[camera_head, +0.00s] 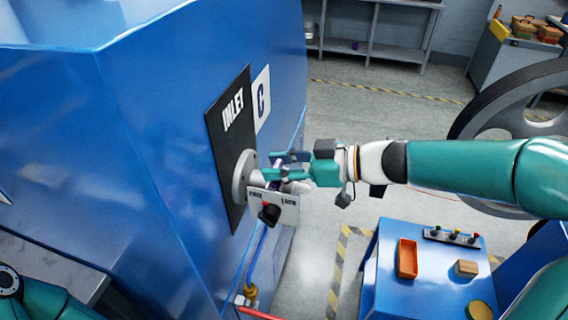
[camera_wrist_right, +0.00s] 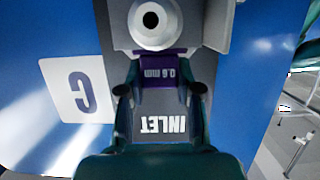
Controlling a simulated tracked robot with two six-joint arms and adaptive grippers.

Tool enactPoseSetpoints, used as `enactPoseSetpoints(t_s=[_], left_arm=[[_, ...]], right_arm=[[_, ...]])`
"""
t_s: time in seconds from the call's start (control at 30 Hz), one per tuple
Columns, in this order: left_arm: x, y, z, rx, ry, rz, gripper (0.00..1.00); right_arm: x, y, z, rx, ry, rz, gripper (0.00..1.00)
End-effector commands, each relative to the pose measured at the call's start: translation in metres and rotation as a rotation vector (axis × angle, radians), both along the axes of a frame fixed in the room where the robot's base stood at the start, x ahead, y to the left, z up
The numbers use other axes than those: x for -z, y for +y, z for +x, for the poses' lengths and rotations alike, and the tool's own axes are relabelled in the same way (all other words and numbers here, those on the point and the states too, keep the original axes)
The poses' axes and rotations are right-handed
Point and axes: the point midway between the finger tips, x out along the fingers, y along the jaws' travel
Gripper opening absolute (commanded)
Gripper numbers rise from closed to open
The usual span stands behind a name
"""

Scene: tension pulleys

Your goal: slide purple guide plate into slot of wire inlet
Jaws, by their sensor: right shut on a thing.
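The purple guide plate (camera_wrist_right: 158,72), marked "0.6 mm", is between the two fingers of my right gripper (camera_wrist_right: 160,89) in the right wrist view. A small purple part of the plate (camera_head: 277,163) shows in the head view. My right gripper (camera_head: 284,168) is shut on the plate in front of the machine. The wire inlet (camera_head: 243,179) is a round grey flange on the black INLET panel. In the wrist view the inlet (camera_wrist_right: 151,20) shows a dark central hole just beyond the plate. Whether the plate is inside the slot cannot be told. My left gripper is out of view.
A blue table (camera_head: 385,290) with an orange tray (camera_head: 407,258) stands lower right. A large grey wheel (camera_head: 500,110) is behind my right arm. Open floor lies beyond the machine.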

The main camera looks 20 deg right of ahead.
Motion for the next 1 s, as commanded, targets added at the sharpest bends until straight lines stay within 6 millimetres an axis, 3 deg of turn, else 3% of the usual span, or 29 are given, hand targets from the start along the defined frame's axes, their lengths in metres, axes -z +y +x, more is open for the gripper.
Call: enactPoseSetpoints(t_s=[0.17, 0.2, 0.33, 0.73, 1.0], left_arm=[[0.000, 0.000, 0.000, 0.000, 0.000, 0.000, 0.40], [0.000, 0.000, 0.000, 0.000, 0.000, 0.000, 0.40], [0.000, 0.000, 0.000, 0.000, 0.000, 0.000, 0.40], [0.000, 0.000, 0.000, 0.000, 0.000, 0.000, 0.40], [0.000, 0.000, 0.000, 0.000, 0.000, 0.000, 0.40]], right_arm=[[0.003, 0.000, -0.001, -0.001, 0.005, -0.004, 0.00], [0.003, 0.000, -0.001, -0.001, 0.006, -0.004, 0.40], [0.003, 0.000, -0.001, -0.001, 0.005, -0.004, 0.62], [0.000, -0.003, -0.002, 0.000, 0.002, -0.002, 0.63], [-0.011, -0.035, -0.022, 0.006, 0.001, -0.003, 0.63]])
